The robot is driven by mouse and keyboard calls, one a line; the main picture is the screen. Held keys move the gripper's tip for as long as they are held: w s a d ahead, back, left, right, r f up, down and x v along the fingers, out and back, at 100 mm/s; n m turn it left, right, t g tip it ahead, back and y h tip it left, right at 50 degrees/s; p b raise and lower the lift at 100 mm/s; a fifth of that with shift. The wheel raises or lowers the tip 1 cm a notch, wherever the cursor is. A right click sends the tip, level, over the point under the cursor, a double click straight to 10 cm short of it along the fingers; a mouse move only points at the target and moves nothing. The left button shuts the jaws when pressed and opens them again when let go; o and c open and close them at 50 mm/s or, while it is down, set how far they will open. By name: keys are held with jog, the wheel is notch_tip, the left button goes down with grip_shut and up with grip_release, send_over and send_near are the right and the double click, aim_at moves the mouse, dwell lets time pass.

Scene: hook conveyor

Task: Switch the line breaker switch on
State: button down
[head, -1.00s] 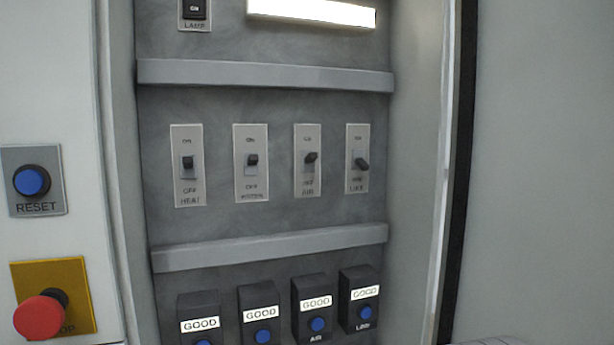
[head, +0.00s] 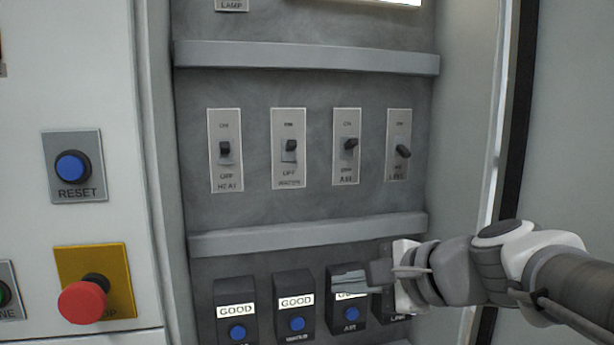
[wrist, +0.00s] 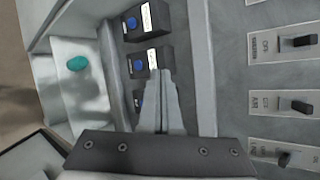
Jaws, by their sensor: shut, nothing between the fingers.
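The line breaker switch is the rightmost of the row of breakers in the head view, a pale plate with a dark lever (head: 403,151). Its lever tilts down toward OFF, lower than the levers beside it. My gripper (head: 350,280) is below the switch, in front of the air and line boxes, fingers pointing left. In the wrist view its fingers (wrist: 160,75) are together and empty, apart from the switch.
The heat (head: 224,150), water (head: 290,146) and air (head: 350,143) switches stand to the left, levers up. A ledge (head: 310,234) runs between the switches and the boxes. The cabinet's side wall is close on the right. A red stop button (head: 83,301) is at lower left.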

jog(key=w+d+r+m+t, duration=0.6)
jog(key=w+d+r+m, duration=0.25)
jog(key=m, duration=0.25)
jog(key=w+d+r+m+t+h, duration=0.1)
jog(key=d+m+h, duration=0.1)
jog(key=d, duration=0.3)
jog(key=w+d+r+m+t+h, duration=0.2)
jog(key=d+m, duration=0.2)
jog(key=d, duration=0.1)
jog(key=shift+w+d+r+m+p, duration=0.2)
jog(key=shift+r+m+p, duration=0.1)
jog(key=shift+m, duration=0.1)
jog(key=shift+w+a, duration=0.1)
jog(key=shift+w, duration=0.05)
